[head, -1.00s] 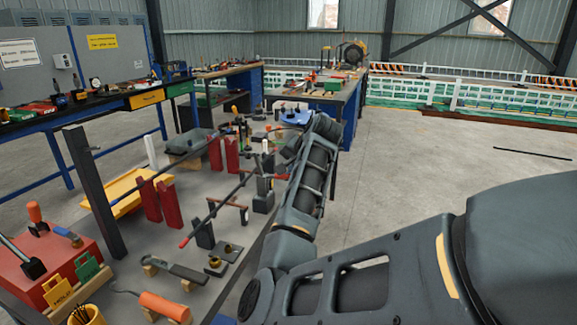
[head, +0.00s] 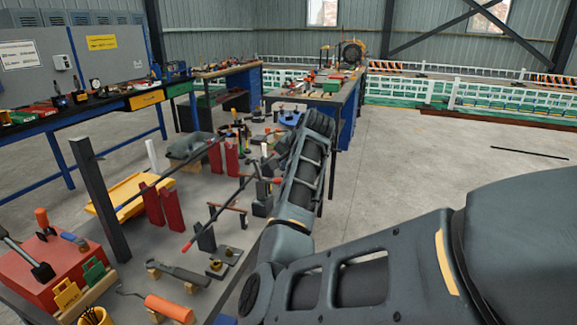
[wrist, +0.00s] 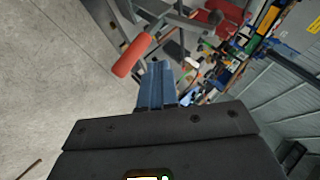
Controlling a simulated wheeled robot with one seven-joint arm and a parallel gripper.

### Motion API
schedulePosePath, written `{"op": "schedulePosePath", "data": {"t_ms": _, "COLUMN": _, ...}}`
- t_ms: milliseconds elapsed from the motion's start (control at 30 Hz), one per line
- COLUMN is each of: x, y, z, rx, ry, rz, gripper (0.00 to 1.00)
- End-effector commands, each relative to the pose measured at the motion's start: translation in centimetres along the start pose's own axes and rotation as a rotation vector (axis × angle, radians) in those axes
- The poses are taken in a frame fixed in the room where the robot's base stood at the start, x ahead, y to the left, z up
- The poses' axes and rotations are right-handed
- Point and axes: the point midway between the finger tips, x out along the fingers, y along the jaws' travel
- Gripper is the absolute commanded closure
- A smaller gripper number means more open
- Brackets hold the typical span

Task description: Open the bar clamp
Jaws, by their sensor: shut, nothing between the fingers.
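My gripper (wrist: 157,70) shows in the wrist view as two blue-grey fingers pressed together, with nothing between them. A red cylindrical handle (wrist: 134,56) on a thin grey rod lies just beyond and left of the fingertips, apart from them as far as I can tell. It looks like the bar clamp's handle. In the head view, a small red piece (head: 277,181) beside dark uprights at the bench edge may be the same handle. The clamp's jaws cannot be made out. My arm hides the gripper in the head view.
The bench holds long dark bars (head: 216,217), red uprights (head: 172,208), a yellow tray (head: 103,207), a red box (head: 45,268) and an orange-handled tool (head: 170,308). A dark post (head: 98,200) stands at left. Open concrete floor (head: 420,165) lies to the right.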

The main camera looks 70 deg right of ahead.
Motion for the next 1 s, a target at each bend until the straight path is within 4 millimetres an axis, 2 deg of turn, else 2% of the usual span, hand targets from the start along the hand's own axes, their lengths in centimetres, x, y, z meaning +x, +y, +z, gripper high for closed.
{"op": "schedulePosePath", "data": {"t_ms": 300, "x": -6.3, "y": 1.4, "z": -0.1, "rx": 0.0, "ry": 0.009, "rz": -0.005, "gripper": 1.0}}
{"op": "schedulePosePath", "data": {"t_ms": 500, "x": -8.9, "y": 1.8, "z": 0.0, "rx": -0.001, "ry": 0.007, "rz": -0.006, "gripper": 1.0}}
{"op": "schedulePosePath", "data": {"t_ms": 700, "x": -9.7, "y": 1.9, "z": 0.0, "rx": -0.001, "ry": 0.005, "rz": -0.006, "gripper": 1.0}}
{"op": "schedulePosePath", "data": {"t_ms": 1000, "x": -9.7, "y": 1.8, "z": 0.0, "rx": -0.001, "ry": 0.005, "rz": -0.007, "gripper": 1.0}}
